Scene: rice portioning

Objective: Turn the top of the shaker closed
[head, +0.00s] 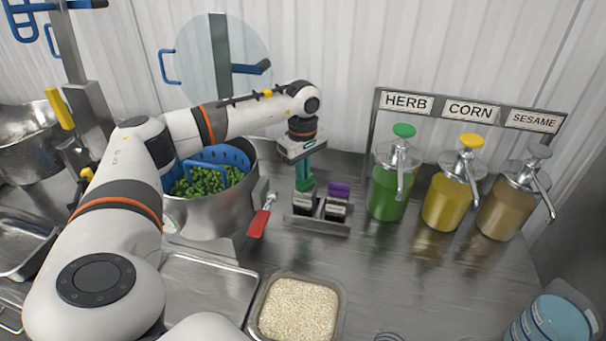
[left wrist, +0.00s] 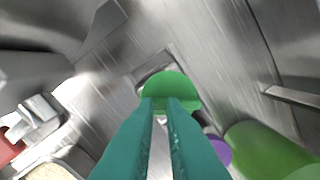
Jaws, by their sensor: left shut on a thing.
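Two shakers stand in a small metal rack (head: 322,226) on the counter. The left shaker (head: 303,204) has a green top, and the right shaker (head: 336,210) has a purple top (head: 339,190). My left gripper (head: 304,180) points down from above and is shut on the green top. In the left wrist view, the green top (left wrist: 170,88) sits at the tips of the teal fingers (left wrist: 161,104). The purple top (left wrist: 221,151) is partly hidden beside the right finger. Whether the green top is turned open or closed cannot be told. My right gripper is not in view.
Pump bottles of green (head: 388,192), yellow (head: 447,204) and brown sauce (head: 500,212) stand right of the rack. A pot of peas (head: 205,215) with a red-handled valve (head: 260,222) stands left. A rice tray (head: 258,322) is in front. The counter right of it is mostly clear.

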